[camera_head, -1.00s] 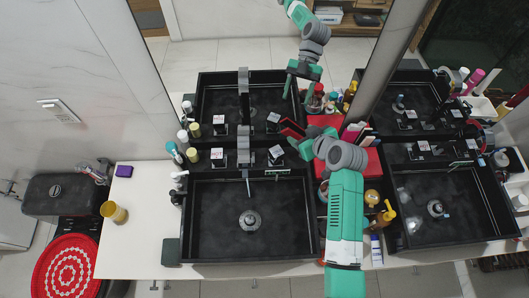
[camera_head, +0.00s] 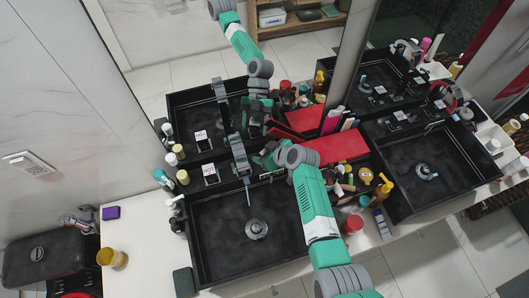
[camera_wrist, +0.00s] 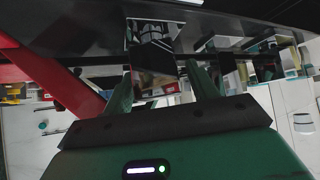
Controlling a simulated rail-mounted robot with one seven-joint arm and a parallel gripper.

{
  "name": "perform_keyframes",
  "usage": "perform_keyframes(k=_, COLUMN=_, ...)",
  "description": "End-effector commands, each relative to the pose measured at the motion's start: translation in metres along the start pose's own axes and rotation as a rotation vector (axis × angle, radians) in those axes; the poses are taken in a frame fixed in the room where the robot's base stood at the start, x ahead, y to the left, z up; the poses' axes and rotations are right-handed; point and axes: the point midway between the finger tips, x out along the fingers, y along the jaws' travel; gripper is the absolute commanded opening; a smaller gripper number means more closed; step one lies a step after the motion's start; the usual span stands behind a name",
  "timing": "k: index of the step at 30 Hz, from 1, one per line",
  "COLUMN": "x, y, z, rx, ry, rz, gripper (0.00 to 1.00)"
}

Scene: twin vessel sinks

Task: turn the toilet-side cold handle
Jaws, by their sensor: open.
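The toilet-side sink (camera_head: 285,222) is the left black basin, with a dark spout (camera_head: 240,160) at its back edge. Its left handle (camera_head: 210,173) is a dark block with a white label. In the head view my gripper (camera_head: 265,160) is right of the spout and hides the cold handle. In the wrist view my gripper (camera_wrist: 165,92) is open, its two green fingers apart. A dark, shiny block, apparently the cold handle (camera_wrist: 152,55), shows between and beyond the fingertips. I cannot tell whether either finger touches it.
A red box (camera_head: 338,148) and many small bottles crowd the counter right of my gripper. The second black sink (camera_head: 430,165) lies further right. Mirrors behind the sinks reflect my arm. An amber jar (camera_head: 112,257) and a purple box (camera_head: 111,212) stand on the left counter.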

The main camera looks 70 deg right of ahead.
Motion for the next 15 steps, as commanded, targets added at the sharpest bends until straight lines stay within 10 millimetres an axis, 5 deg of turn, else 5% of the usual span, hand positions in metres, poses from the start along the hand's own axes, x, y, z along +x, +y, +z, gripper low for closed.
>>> perform_keyframes(k=6, x=0.0006, y=0.0, z=-0.0006, rx=0.0, ry=0.001, rz=0.0, gripper=0.58)
perform_keyframes(k=13, x=0.0004, y=0.0, z=-0.0005, rx=0.0, ry=0.001, rz=0.0, gripper=0.15)
perform_keyframes(k=15, x=0.0004, y=0.0, z=-0.0005, rx=0.0, ry=0.001, rz=0.001, gripper=0.14)
